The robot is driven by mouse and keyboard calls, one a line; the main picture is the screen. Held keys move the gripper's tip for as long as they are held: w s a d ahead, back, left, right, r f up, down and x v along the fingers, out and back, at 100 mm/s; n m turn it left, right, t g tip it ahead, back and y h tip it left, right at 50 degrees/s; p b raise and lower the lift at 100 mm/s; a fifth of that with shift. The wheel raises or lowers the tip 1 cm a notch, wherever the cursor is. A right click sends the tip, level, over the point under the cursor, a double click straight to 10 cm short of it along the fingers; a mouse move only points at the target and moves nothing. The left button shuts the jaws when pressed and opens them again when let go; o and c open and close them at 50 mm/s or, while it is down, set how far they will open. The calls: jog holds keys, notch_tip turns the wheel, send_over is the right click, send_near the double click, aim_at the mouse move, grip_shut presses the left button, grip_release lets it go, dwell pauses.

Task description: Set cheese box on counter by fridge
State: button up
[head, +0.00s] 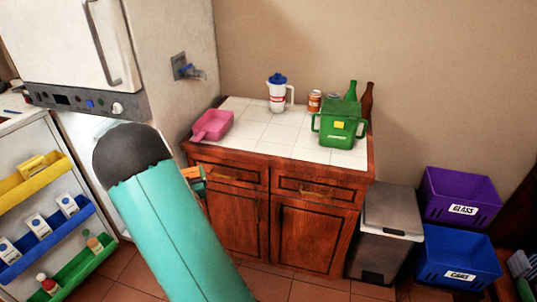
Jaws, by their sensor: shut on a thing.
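A small part of my gripper (200,182) shows past the right edge of my teal arm, in front of the counter's left cabinet. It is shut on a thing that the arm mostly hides. A bit of orange shows there, but I cannot tell whether it is the cheese box. The white-tiled counter (262,127) stands right of the fridge (170,40). A pink scoop-like container (212,125), a blue-lidded white pitcher (277,94), cans (314,100), bottles (351,91) and a green handled bin (338,132) stand on it.
The lower fridge door (40,205) is open at left, its shelves holding cartons, bottles and a yellow pack (32,166). The counter's middle and front tiles are clear. A grey bin (388,225), purple crate (460,196) and blue crate (457,258) stand at right.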

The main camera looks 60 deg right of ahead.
jog(key=s+d+r+m+g+h, duration=0.2)
jog(key=s+d+r+m+g, duration=0.1)
jog(key=s+d+r, duration=0.4)
jog(key=s+d+r+m+g+h, duration=0.3)
jog(key=s+d+r+g, duration=0.3)
jog(key=s+d, duration=0.6)
jog(key=s+m, duration=0.1)
jog(key=s, duration=0.3)
jog(key=shift+d+r+g, duration=0.3)
jog(key=shift+d+r, duration=0.05)
jog(key=shift+r, duration=0.05)
jog(key=shift+s, duration=0.1)
